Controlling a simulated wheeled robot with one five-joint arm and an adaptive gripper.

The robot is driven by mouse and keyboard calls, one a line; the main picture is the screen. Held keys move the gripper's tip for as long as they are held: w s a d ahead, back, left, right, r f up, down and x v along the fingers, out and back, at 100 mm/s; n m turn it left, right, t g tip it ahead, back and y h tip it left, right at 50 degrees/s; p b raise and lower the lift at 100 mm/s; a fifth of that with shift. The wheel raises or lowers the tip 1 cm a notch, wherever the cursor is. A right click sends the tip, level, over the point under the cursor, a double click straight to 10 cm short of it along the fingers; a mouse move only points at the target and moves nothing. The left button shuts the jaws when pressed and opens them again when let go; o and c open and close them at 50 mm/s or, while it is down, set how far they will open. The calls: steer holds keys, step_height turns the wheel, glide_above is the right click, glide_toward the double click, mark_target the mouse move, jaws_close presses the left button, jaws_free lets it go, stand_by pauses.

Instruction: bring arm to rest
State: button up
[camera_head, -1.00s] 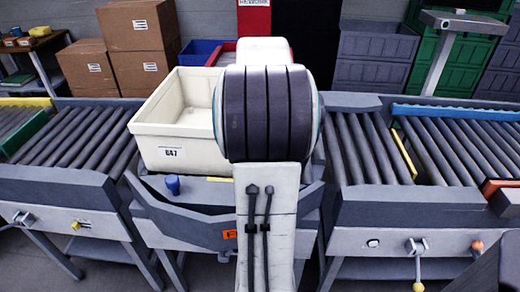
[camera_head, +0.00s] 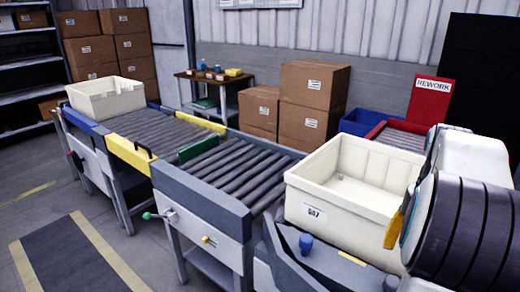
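My arm (camera_head: 455,225) shows at the right edge, with a dark ribbed joint and white links. It stands in front of the right end of a cream tote marked 047 (camera_head: 325,232). My gripper is not visible; the far part of the arm is hidden behind its own joint or cut off by the frame edge. I cannot tell whether the arm touches the tote.
Roller conveyors (camera_head: 225,172) run left from the tote to another cream tote (camera_head: 105,97). Cardboard boxes (camera_head: 312,103) are stacked at the back. Floor (camera_head: 45,205) at lower left is clear.

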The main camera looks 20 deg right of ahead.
steer(key=f+m, duration=0.1)
steer(key=m, duration=0.6)
steer(key=f+m, duration=0.2)
steer(key=m, duration=0.5)
steer(key=f+m, duration=0.2)
steer(key=m, duration=0.4)
steer(key=shift+s+a+f+m, duration=0.2)
steer(key=shift+s+a+m, duration=0.05)
steer(key=shift+a+m, duration=0.15)
steer(key=a+r+n+t+p, duration=0.1)
steer(key=a+r+p, duration=0.2)
steer(key=a, duration=0.5)
steer(key=s+a+r+n+t+p, duration=0.1)
steer(key=a+r+n+p, duration=0.1)
steer(key=a, duration=0.7)
steer(key=s+a+r+n+t+p, duration=0.1)
steer(key=a+r+n+p, duration=0.1)
steer(key=a, duration=0.7)
steer(key=shift+p+v, duration=0.8)
steer(key=shift+v, duration=0.35)
